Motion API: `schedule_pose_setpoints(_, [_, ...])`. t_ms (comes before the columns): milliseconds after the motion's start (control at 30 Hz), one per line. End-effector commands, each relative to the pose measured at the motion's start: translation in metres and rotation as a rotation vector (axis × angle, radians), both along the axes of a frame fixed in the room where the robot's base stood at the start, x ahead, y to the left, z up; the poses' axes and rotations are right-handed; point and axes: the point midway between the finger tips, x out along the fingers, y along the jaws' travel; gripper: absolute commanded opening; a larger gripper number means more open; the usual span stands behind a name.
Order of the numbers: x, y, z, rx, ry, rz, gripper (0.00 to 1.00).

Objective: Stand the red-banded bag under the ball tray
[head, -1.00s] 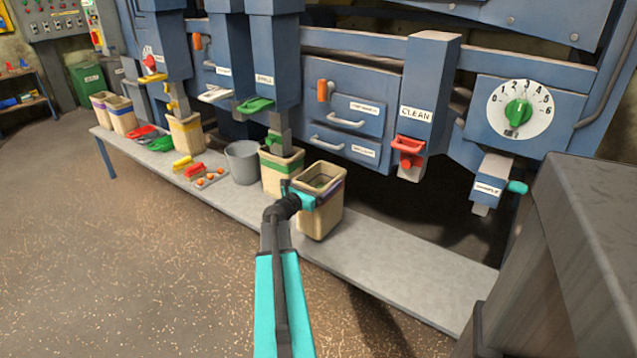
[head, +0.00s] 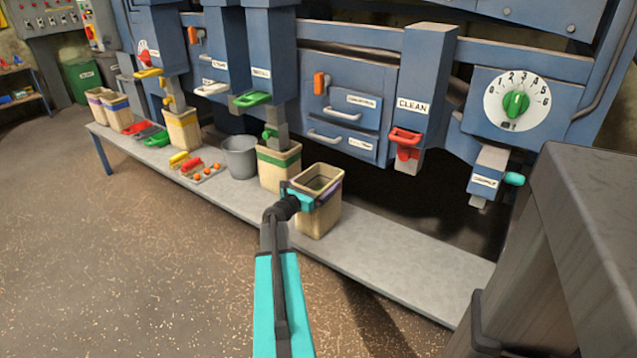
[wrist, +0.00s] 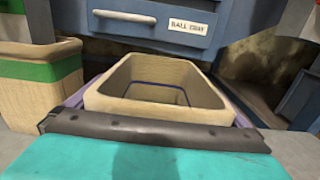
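A tan bag (head: 318,220) with a purple band stands on the grey bench, and it also shows in the wrist view (wrist: 152,72). Its top is open and a dark blue line runs inside. My gripper (head: 305,198) is at its front side just below the rim; the gripper's dark bar hides the bag's front wall in the wrist view. I cannot tell whether the jaws are closed on it. The ball tray (wrist: 130,18) is a labelled blue drawer behind and above this bag; in the head view it is the lower drawer (head: 341,140). I see no red-banded bag.
A green-banded bag (head: 279,168) stands close on the left under a spout. Farther left are a grey bucket (head: 240,158), a yellow-banded bag (head: 183,132) and two more bags (head: 117,110). The bench (head: 420,265) is clear to the right. A dark block (head: 590,210) stands at the right.

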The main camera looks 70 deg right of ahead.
Motion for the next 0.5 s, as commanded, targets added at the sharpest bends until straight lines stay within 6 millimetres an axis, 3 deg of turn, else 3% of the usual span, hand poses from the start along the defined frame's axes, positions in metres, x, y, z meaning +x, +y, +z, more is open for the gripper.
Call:
schedule_pose_setpoints(267, [0.001, 0.004, 0.000, 0.000, 0.000, 0.000, 1.00])
schedule_pose_setpoints(500, [0.006, 0.023, 0.001, 0.000, 0.000, 0.003, 1.00])
